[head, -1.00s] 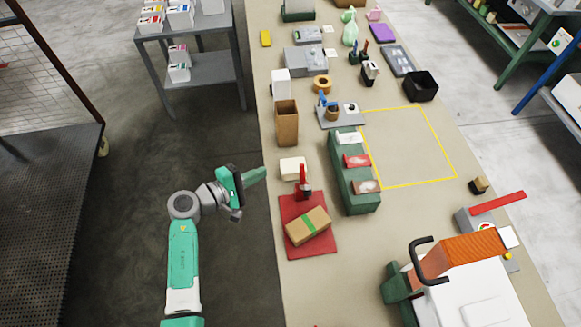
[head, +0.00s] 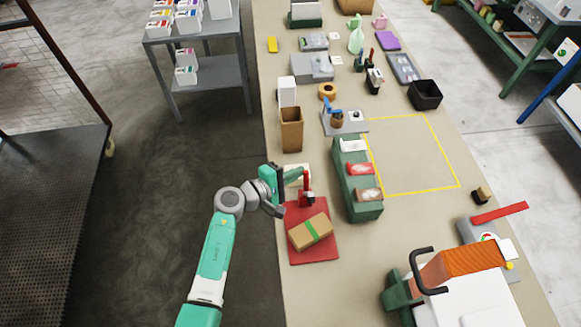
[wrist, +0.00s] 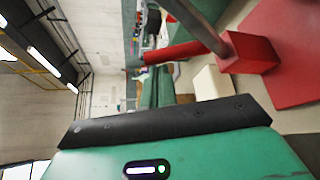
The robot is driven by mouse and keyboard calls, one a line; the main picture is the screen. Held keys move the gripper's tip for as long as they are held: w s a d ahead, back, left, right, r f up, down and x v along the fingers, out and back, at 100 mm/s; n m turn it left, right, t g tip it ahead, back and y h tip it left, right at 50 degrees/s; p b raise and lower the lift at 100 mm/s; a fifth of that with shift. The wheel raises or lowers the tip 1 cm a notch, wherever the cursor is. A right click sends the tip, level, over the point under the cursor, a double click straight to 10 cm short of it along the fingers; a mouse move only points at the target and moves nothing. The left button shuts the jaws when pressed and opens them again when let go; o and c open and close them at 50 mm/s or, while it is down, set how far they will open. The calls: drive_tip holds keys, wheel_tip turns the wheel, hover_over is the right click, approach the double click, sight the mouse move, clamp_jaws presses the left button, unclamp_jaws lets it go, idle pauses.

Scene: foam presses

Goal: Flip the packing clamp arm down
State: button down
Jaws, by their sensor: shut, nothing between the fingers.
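The packing clamp's red arm (head: 306,184) stands upright at the back edge of the red base plate (head: 318,257). A brown box with a green band (head: 311,232) lies on the plate. My gripper (head: 295,174) is shut and empty, just left of and behind the upright arm in the head view; I cannot tell whether it touches. In the wrist view the red arm (wrist: 180,52) runs sideways from its red block (wrist: 248,52), and the red plate (wrist: 292,50) is at right.
A white box (head: 293,182) sits behind the plate, partly hidden by my gripper. A green rack with packets (head: 362,210) stands to the right. An orange press with a black handle (head: 440,270) is at front right. The yellow-outlined area (head: 415,155) is clear.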

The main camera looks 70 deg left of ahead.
drive_tip(key=shift+d+f, duration=0.1)
idle(0.3)
drive_tip(key=shift+s+d+b, duration=0.1)
drive_tip(key=shift+d+b, duration=0.1)
drive_tip(key=shift+b, duration=0.6)
